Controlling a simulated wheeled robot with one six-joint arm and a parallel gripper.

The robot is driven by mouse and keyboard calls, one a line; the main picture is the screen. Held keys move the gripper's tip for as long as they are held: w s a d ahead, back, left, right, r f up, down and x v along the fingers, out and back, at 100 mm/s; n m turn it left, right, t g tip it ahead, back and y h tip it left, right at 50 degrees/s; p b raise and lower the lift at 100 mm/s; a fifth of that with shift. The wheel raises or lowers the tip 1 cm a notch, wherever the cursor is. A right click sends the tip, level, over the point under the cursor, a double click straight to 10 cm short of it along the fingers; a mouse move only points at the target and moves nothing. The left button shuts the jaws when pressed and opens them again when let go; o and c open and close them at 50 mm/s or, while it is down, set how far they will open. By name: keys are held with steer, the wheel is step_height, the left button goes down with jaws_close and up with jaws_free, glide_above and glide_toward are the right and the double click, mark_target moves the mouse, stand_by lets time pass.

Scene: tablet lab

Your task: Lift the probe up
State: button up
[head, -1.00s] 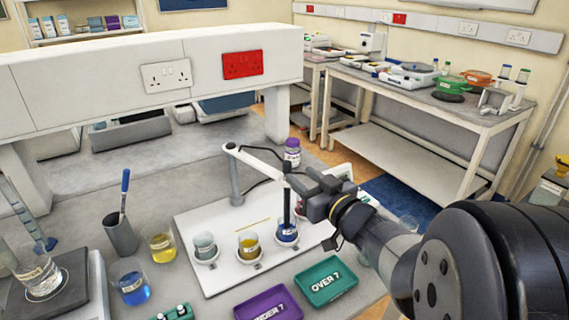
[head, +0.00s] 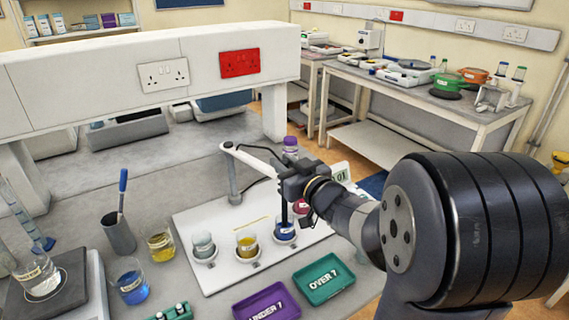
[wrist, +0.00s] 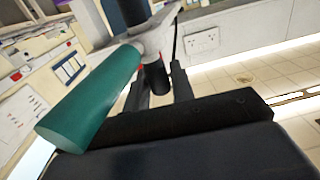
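The dark, slim probe (head: 284,211) stands upright below the end of a white jointed holder arm (head: 250,161). Its lower end is in the beaker of blue liquid (head: 285,231). My gripper (head: 291,186) is at the probe's upper part, just under the holder arm's end, and hides some of it. In the wrist view, the two fingers (wrist: 158,88) stand apart, with a short dark cylinder (wrist: 157,77), apparently part of the probe, between or just beyond them. I see no clear contact. A teal cylinder (wrist: 92,97) lies across the left of that view.
Beakers of pale (head: 202,246) and yellow liquid (head: 247,245) stand left of the probe on the white board (head: 225,272). A purple tray (head: 266,303) and a green tray (head: 324,279) lie in front. A purple-capped bottle (head: 290,143) is close behind my gripper.

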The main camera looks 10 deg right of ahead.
jaws_close()
steer(key=shift+r, duration=0.1)
step_height(320, 180, up, 8)
steer(key=p, duration=0.6)
steer(key=shift+o, duration=2)
jaws_free()
